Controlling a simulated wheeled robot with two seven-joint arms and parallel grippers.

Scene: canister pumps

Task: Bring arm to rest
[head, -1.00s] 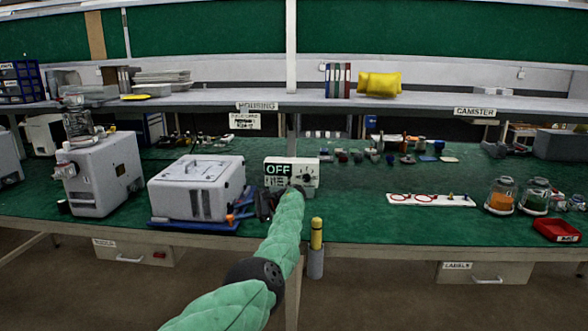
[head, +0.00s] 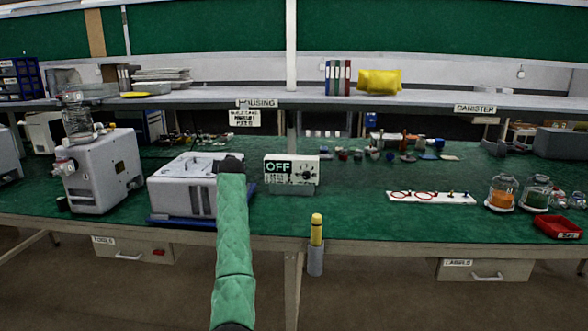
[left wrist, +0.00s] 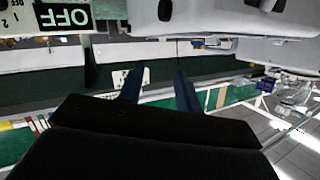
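My left arm rises from the bottom of the head view in a green sleeve. The dark end of my left gripper (head: 231,162) shows at the front right of the white housing box; its fingers are hidden there. In the left wrist view my left gripper (left wrist: 160,75) has two dark fingers apart with nothing between them. The switch box (head: 291,170) with the OFF sign stands right of the gripper, apart from it; the sign also shows upside down in the left wrist view (left wrist: 64,17). My right gripper is not in view.
The white housing box (head: 190,187) sits on a blue tray close to my arm. A grey machine (head: 101,174) stands left. A yellow-topped cylinder (head: 316,240) stands at the bench's front edge. Glass jars (head: 502,193) and a red bin (head: 557,228) are far right. The mat right of the switch box is mostly clear.

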